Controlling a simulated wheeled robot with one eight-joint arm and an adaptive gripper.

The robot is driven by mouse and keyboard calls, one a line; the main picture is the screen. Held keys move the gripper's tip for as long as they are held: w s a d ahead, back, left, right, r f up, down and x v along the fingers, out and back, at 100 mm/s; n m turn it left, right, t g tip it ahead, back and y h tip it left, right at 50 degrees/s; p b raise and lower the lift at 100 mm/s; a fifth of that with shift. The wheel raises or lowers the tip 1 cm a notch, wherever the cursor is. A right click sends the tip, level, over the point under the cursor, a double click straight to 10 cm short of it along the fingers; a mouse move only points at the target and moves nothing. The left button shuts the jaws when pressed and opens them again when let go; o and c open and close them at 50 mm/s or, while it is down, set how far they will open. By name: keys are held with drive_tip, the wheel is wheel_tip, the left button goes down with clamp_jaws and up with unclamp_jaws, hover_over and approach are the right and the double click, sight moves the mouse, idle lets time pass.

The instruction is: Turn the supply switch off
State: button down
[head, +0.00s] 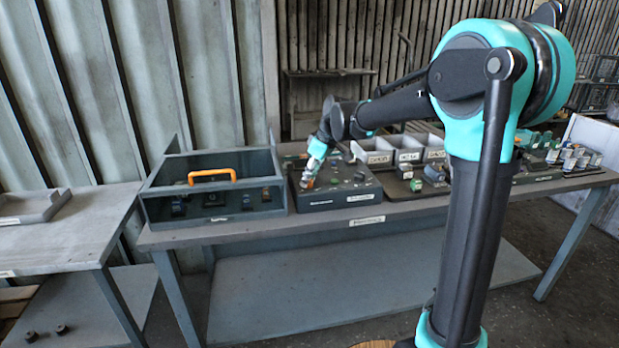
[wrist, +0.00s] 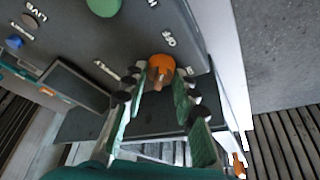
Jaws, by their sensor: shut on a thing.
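The supply switch looks to be the orange rotary knob (wrist: 161,66) near the edge of a dark control panel (wrist: 135,30) in the wrist view. White lettering beside it reads like OFF, with another short mark to its lower right. In the head view my gripper (head: 309,177) is down at the left side of the panel box (head: 340,200), where the knob is mostly hidden.
A glass-fronted case (head: 160,218) with an orange handle (head: 212,175) stands just left of the panel. A green button (wrist: 104,6) and a blue button (wrist: 14,42) sit on the panel. Divided bins (head: 405,157) and small parts stand to the right on the bench.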

drive_tip(key=c, duration=1.2)
unclamp_jaws()
drive_tip(key=v, duration=1.2)
drive_tip(key=s+d+f+m+t+h, duration=0.1)
drive_tip(key=s+d+f+m+h, duration=0.1)
drive_tip(key=s+d+f+m, duration=0.4)
drive_tip(key=s+d+f+m+t+h, duration=0.1)
drive_tip(key=s+d+f+m, duration=0.5)
drive_tip(key=s+d+f, duration=0.9)
drive_tip(key=s+f+h, duration=0.1)
drive_tip(key=s+f, duration=0.3)
drive_tip(key=f, duration=0.2)
drive_tip(key=shift+d+f, duration=0.25)
drive_tip(key=shift+d, duration=0.05)
